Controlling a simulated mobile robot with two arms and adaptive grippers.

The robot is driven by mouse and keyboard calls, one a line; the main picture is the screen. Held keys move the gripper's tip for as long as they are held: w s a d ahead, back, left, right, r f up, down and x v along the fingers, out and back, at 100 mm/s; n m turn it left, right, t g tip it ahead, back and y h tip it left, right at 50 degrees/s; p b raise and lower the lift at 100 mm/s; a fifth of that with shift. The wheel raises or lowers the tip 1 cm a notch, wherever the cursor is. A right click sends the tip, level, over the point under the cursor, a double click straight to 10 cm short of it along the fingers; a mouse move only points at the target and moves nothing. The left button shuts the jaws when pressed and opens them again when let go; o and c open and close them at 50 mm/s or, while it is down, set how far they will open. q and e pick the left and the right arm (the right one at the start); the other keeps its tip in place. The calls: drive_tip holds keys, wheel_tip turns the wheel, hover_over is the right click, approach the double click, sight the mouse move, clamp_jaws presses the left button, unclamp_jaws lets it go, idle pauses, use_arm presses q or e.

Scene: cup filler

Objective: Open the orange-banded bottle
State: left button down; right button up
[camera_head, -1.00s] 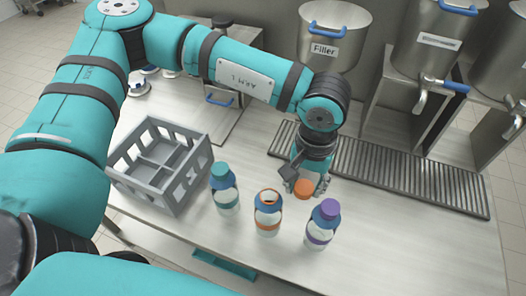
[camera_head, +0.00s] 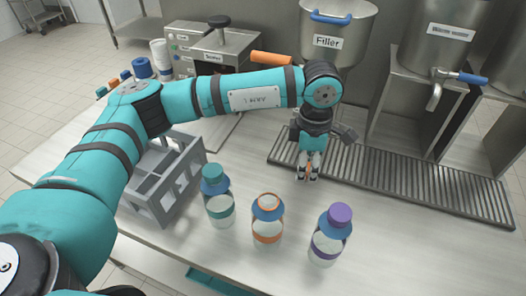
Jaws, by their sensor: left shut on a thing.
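The orange-banded bottle (camera_head: 267,222) stands upright on the table between two others. Its top is an open ring with an orange rim and no cap on it. My left gripper (camera_head: 308,175) points down behind and to the right of this bottle, apart from it. It is shut on the orange cap, of which only a sliver shows between the fingers. My right gripper is not in view.
A teal-capped bottle (camera_head: 218,200) stands left and a purple-capped bottle (camera_head: 329,238) right. A grey crate (camera_head: 163,182) is at the left, partly behind my arm. A drain grate (camera_head: 420,182) and the Filler tank (camera_head: 333,45) are behind.

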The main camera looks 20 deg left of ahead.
use_arm(q)
drive_tip(key=w+a+n+p, duration=0.2)
drive_tip(key=a+n, duration=0.3)
drive_tip(key=n, duration=0.5)
drive_tip(key=n+p, duration=0.1)
drive_tip(key=n, duration=1.2)
hover_over(262, 181)
drive_tip(key=f, duration=0.2)
wheel_tip(262, 181, down, 9)
drive_tip(key=shift+w+f+p, duration=0.1)
drive_tip(key=shift+f+p, duration=0.05)
drive_tip(key=shift+p, duration=0.95)
drive_tip(key=shift+f, duration=0.1)
drive_tip(key=shift+f+b, duration=0.35)
drive_tip(key=shift+b, duration=0.05)
drive_tip(key=c, duration=1.1)
unclamp_jaws()
drive_tip(key=o, duration=0.3)
drive_tip(key=shift+f, duration=0.1)
